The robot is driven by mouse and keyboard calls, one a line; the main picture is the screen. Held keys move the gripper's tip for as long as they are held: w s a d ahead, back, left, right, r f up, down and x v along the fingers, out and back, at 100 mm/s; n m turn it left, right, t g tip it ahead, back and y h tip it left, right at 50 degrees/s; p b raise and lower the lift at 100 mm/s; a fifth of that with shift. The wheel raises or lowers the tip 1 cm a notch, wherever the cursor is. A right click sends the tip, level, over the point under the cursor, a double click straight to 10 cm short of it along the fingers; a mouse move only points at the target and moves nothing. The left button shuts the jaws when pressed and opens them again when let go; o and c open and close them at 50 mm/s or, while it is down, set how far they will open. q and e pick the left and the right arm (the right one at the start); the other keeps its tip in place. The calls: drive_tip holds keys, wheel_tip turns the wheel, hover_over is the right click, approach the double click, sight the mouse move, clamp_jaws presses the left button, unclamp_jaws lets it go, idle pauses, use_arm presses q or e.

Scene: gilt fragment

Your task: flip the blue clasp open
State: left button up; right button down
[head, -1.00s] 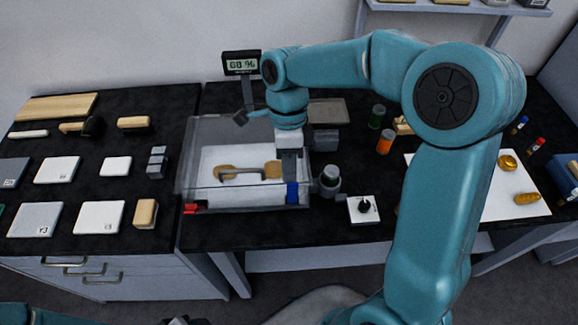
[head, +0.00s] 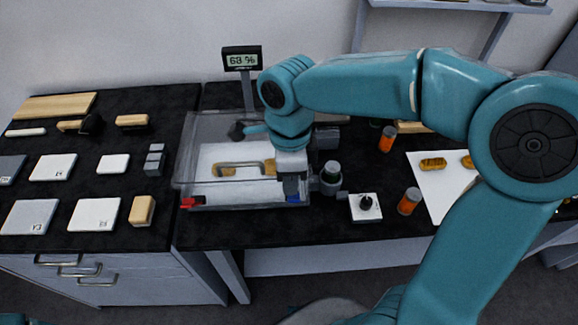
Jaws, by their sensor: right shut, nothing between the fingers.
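The blue clasp (head: 293,198) is at the front right corner of a clear box (head: 188,150). Only a small part of it shows, below my right gripper. My right gripper (head: 291,190) is shut and empty, pointing down at that corner. It overlaps the clasp in the picture; I cannot tell whether they touch. How far the clasp is turned is hidden. A red clasp (head: 190,203) is at the front left corner. My left gripper is out of view.
A white knob plate (head: 365,206) and an orange jar (head: 409,201) are farther right. A display (head: 241,60) reading about 68 % stands behind the box.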

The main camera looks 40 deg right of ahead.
drive_tip(key=shift+s+a+r, duration=0.1)
drive_tip(key=shift+w+d+f, duration=0.25)
drive_tip(key=shift+w+d, duration=0.2)
drive_tip(key=shift+w, duration=0.2)
